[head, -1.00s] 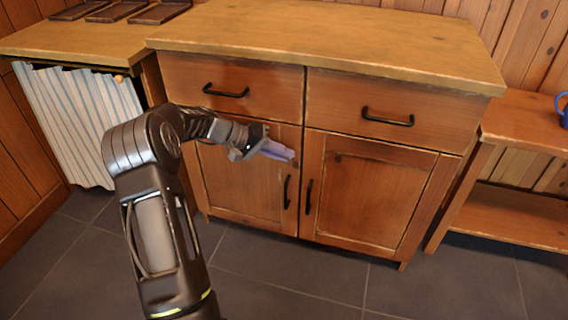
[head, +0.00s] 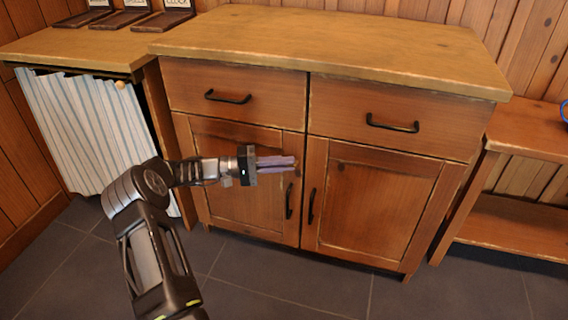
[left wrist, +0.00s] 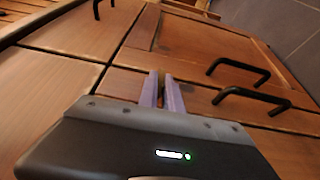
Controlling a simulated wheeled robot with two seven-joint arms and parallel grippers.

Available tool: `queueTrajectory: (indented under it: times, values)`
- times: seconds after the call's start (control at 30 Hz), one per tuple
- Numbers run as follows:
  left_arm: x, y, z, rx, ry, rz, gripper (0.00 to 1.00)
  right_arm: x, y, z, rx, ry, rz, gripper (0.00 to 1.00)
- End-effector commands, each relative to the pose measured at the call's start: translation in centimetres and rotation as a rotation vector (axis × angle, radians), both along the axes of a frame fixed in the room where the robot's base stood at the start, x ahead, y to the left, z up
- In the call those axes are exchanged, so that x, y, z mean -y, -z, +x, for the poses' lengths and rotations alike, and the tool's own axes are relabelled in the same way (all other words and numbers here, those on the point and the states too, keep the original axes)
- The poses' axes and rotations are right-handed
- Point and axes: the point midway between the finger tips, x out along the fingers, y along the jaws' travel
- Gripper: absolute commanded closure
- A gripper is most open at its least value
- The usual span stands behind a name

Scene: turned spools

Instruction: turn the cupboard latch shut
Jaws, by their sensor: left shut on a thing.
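The wooden cupboard's left door (head: 235,190) and right door (head: 375,200) both look shut. My left gripper (head: 294,162) reaches in from the left, its pale purple fingers at the upper inner corner of the left door, near the seam between the doors. In the left wrist view the fingers (left wrist: 165,78) are close together around a small brown piece (left wrist: 161,90), which seems to be the latch. The fingers hide most of it, so I cannot tell its angle. My right gripper is in neither view.
Black bar handles stand out just below the fingers, on the left door (head: 289,200) and the right door (head: 311,206). Two drawers with handles (head: 228,97) lie above. A striped curtain (head: 85,125) hangs at left, and a low shelf (head: 510,230) stands at right.

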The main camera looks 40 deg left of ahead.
Motion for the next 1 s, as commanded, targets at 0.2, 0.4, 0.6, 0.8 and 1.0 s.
queueTrajectory:
  times: [0.2, 0.4, 0.6, 0.8, 1.0]
  values:
    - [0.13, 0.04, 0.01, 0.001, 0.003, -0.004, 1.00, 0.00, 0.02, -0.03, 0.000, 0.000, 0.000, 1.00]
    - [0.15, 0.05, 0.01, 0.001, 0.003, -0.004, 0.87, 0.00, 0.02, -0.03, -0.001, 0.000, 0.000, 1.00]
    - [0.10, 0.04, 0.01, 0.000, 0.002, -0.003, 0.71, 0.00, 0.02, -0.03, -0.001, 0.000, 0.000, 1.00]
    - [0.07, 0.03, 0.01, 0.000, 0.002, -0.003, 0.70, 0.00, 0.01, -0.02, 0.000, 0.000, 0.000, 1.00]
    - [-0.45, 0.01, -0.39, 0.000, -0.001, -0.004, 0.70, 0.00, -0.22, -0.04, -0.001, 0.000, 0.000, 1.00]
